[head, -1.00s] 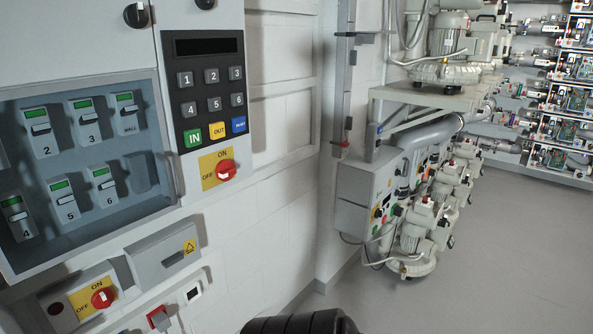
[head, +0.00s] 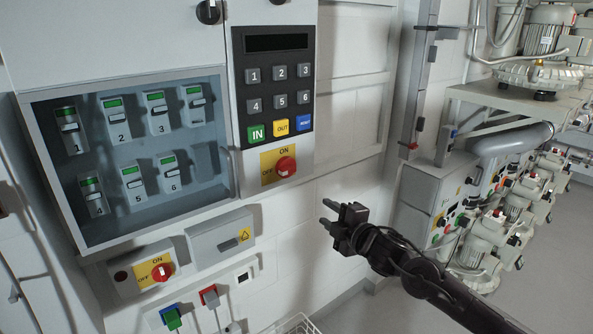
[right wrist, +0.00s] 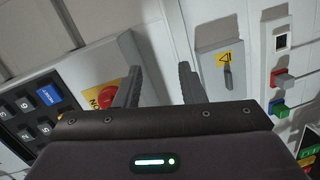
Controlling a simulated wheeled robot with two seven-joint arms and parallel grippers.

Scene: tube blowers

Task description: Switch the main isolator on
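A red rotary knob (head: 285,166) on a yellow plate marked ON and OFF sits below the keypad. A second red knob (head: 162,271) on a similar yellow plate sits lower left, under the glazed breaker box. No label reading "main" is legible, and I cannot tell the knobs' settings. My right gripper (head: 327,215) is open and empty, below and right of the upper knob, apart from it. In the right wrist view the open fingers (right wrist: 158,80) point toward the panel; the left finger partly hides the upper knob (right wrist: 107,97). My left gripper is out of view.
The keypad (head: 275,90) and breaker box (head: 237,190) fill the wall at left. A grey box with a warning sign (head: 218,235) and plugged sockets (head: 209,294) are below. Pumps (head: 480,240) and a shelf (head: 510,98) stand right. Wall around my gripper is bare.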

